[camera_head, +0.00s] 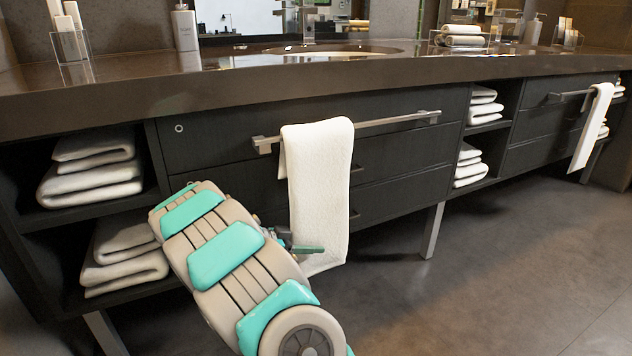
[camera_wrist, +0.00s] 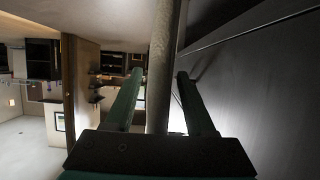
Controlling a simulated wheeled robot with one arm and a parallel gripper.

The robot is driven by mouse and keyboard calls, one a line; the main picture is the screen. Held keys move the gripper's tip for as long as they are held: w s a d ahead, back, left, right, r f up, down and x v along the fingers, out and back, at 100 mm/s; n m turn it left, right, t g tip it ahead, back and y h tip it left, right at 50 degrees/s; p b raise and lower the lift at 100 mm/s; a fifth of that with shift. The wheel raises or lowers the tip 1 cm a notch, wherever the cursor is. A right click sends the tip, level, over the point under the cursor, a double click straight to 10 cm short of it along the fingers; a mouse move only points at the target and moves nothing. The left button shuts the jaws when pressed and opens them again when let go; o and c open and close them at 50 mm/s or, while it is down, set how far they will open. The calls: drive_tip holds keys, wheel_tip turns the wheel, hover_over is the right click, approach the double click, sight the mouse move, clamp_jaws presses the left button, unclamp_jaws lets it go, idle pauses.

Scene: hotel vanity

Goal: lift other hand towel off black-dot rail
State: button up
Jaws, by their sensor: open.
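A white hand towel (camera_head: 318,185) hangs over the near grey rail (camera_head: 395,119) on the dark drawer front, close to the rail's left end. A small pale ring mark with a dark centre (camera_head: 179,128) is left of that rail. My gripper (camera_head: 303,248) is at the towel's lower part, with one teal finger in front of it. In the wrist view my gripper (camera_wrist: 160,78) is open, with a grey upright strip (camera_wrist: 160,60) between the fingers, apparently the towel seen edge-on. Another white towel (camera_head: 592,125) hangs on the far rail (camera_head: 567,95).
The drawer front (camera_wrist: 270,85) runs close along the right in the wrist view. Folded towels (camera_head: 95,165) fill open shelves at the left. The counter (camera_head: 400,75) overhangs the rails. A metal leg (camera_head: 433,230) stands right of the near towel. The floor (camera_head: 490,280) in front is clear.

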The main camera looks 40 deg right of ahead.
drive_tip(key=shift+c, duration=0.2)
clamp_jaws()
idle(0.5)
